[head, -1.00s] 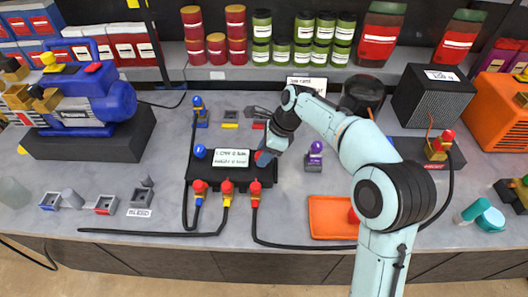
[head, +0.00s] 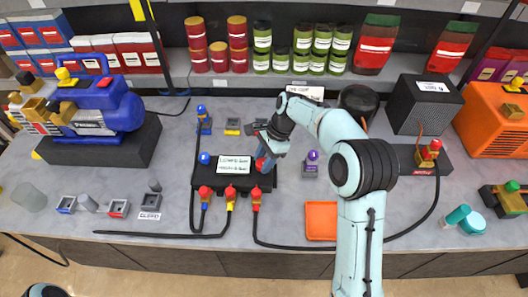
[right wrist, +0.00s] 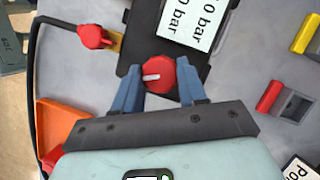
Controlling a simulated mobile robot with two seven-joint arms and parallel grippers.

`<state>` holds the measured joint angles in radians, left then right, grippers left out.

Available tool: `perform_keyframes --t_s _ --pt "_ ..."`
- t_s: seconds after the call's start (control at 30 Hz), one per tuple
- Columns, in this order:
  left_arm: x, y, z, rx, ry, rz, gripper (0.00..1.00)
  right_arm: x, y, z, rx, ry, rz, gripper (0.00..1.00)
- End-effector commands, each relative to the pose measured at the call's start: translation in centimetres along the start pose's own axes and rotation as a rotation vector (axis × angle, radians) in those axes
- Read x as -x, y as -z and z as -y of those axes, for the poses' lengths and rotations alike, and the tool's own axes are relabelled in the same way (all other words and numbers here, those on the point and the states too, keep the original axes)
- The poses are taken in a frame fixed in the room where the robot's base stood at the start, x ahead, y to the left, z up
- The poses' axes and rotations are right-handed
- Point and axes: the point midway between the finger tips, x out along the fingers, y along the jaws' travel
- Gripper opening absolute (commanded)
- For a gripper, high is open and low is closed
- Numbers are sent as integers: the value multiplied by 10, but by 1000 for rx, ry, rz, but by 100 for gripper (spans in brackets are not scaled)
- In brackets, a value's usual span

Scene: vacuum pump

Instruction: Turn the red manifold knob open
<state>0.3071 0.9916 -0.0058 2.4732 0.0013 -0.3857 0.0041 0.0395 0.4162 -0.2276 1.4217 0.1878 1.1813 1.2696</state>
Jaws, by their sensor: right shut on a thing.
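The red manifold knob (head: 262,163) is at the right end of the black manifold (head: 232,188). My right gripper (right wrist: 159,80) has one blue finger on each side of the round red knob (right wrist: 157,70) and is shut on it. In the right wrist view the knob's white mark lies roughly across the picture, from finger to finger. In the head view my right gripper (head: 270,150) partly covers the knob. My left gripper is out of view.
A blue knob (head: 205,158) and a white pressure label (head: 235,163) are on the manifold. Red-handled valves (head: 230,192) with black hoses line its front. A purple-topped part (head: 311,163) stands right of it, and an orange tray (head: 321,222) lies in front.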

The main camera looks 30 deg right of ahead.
Motion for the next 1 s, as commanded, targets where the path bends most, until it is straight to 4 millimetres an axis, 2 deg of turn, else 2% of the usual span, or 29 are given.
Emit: perform_keyframes --t_s 0.03,0.1,0.4,0.63,1.0 --pt "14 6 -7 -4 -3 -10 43 7 -2 3 40 -15 0 11" --pt "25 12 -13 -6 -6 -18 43 7 -3 4 101 -40 1 11" --pt "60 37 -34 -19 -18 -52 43 5 -2 6 366 -147 -1 11" --pt "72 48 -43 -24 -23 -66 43 2 -2 6 569 -230 -2 11" --pt "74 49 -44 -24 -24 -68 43 0 -3 6 848 -348 -2 11"
